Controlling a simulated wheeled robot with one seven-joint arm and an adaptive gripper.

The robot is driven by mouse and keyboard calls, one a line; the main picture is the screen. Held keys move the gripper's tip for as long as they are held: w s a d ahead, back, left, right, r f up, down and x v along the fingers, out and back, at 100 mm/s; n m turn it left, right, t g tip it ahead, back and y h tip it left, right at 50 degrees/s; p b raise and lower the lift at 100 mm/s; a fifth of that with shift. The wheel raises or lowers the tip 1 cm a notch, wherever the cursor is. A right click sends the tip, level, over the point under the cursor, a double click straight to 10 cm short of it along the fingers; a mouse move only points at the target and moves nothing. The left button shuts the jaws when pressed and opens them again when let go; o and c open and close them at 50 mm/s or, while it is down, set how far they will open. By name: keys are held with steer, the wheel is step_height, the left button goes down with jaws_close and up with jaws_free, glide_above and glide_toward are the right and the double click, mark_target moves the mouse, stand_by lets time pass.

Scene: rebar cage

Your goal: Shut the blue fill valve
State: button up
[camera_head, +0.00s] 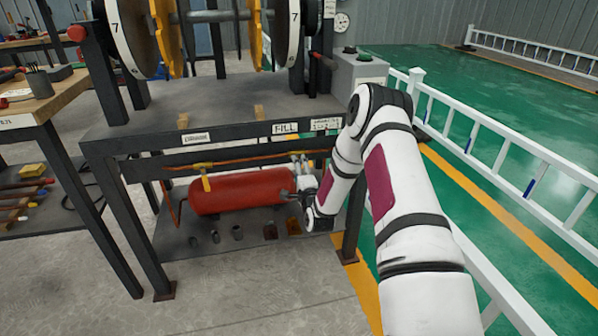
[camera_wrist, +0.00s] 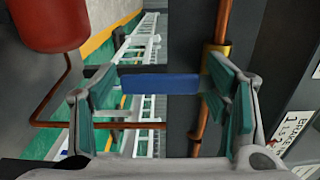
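The blue valve handle (camera_wrist: 160,84) is a flat blue bar in the middle of the wrist view. It lies crosswise to a copper pipe (camera_wrist: 224,25) that carries a yellow fitting (camera_wrist: 215,58). My gripper (camera_wrist: 162,88) is open, its teal-padded fingers to the left and right of the bar. Whether the pads touch the bar's ends, I cannot tell. In the head view my gripper (camera_head: 292,196) is under the bench, at the right end of the red tank. I cannot make out the blue handle there; my arm and gripper cover that area.
The red tank (camera_head: 240,191) lies under the dark bench (camera_head: 230,105), whose front edge bears a FILL label (camera_head: 285,128). A yellow handle (camera_head: 205,183) hangs left of my gripper. Bench legs stand close to my arm. A white railing (camera_head: 500,160) runs along the right.

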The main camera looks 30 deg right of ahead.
steer(key=shift+s, duration=0.1)
steer(key=v, duration=1.2)
stand_by(0.4)
